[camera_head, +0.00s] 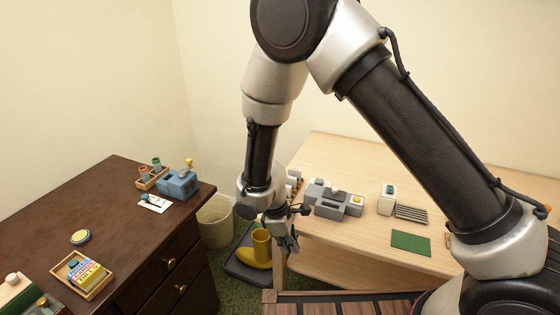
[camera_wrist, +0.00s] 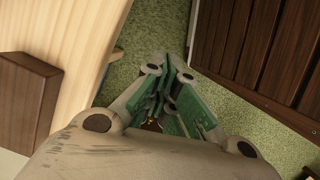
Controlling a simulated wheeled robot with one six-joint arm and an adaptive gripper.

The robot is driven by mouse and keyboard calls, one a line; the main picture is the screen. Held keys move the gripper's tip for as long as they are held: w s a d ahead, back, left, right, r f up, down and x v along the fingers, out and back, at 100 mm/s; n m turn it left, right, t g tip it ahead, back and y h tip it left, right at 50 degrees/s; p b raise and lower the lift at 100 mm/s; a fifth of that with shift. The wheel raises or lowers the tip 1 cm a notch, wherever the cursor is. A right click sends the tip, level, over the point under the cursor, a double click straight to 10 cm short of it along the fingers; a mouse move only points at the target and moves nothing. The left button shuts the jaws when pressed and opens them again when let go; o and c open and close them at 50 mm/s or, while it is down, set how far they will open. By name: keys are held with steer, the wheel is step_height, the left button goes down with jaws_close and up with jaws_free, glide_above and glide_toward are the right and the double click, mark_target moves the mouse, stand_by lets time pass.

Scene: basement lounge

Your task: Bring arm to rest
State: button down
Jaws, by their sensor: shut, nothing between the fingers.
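My arm rises from the right of the head view, bends at the top and hangs down in the middle. My gripper (camera_head: 288,243) points downward at the left end of the light wooden table (camera_head: 322,152), close to its front left corner. In the wrist view my gripper (camera_wrist: 170,88) has its green-padded fingers shut with nothing between them. Green carpet lies below the fingers. My arm hides part of the table and the wall behind it.
A dark wooden cabinet (camera_head: 115,215) stands at left, bearing a blue device (camera_head: 178,184) and a small tray (camera_head: 82,280). The table bears a grey device (camera_head: 330,198) and a green mat (camera_head: 411,243).

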steer(key=d+r+m+g, duration=0.1)
steer(key=d+r+m, duration=0.3)
steer(key=d+r, duration=0.45)
steer(key=d+r+m, duration=0.3)
steer(key=d+r, duration=0.3)
steer(key=r, duration=0.5)
steer(key=s+d+r+m+t+y, duration=0.1)
steer(key=s+d+r+m+t, duration=0.2)
steer(key=s+d+r, duration=0.3)
steer(key=s+d+r+m+t+y, duration=0.1)
steer(key=s+d+r+m, duration=0.4)
steer(key=d+r, duration=0.8)
steer(key=shift+s+r+m+t+y, duration=0.3)
steer(key=shift+s+m+t+y, duration=0.1)
steer(key=shift+s+t, duration=0.45)
